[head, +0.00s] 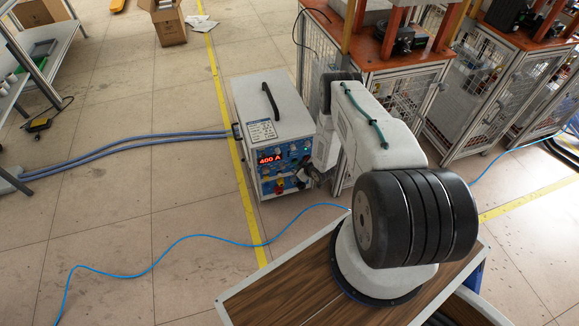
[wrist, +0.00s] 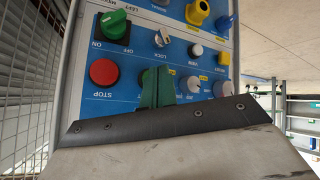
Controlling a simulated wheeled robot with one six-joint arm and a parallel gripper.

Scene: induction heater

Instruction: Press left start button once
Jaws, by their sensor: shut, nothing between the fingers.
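The induction heater (head: 262,103) is a white box with a black top handle, a blue front panel and a red "400 A" display in the head view. The wrist view shows its panel (wrist: 128,62) close up, with upside-down lettering. There are a red stop button (wrist: 103,72), a green on/off knob (wrist: 113,24), a lock switch (wrist: 161,38) and small pale buttons (wrist: 190,85). Which one is the left start button I cannot read. My gripper (wrist: 158,80) has its green fingers together and empty, in front of the lower button row, partly hiding it. Contact is unclear.
Yellow (wrist: 197,11) and blue (wrist: 225,22) knobs sit on the panel. A caged orange-topped bench (head: 385,70) stands right of the heater. Blue hoses (head: 130,140) run left from it. A blue cable (head: 195,237) crosses the floor.

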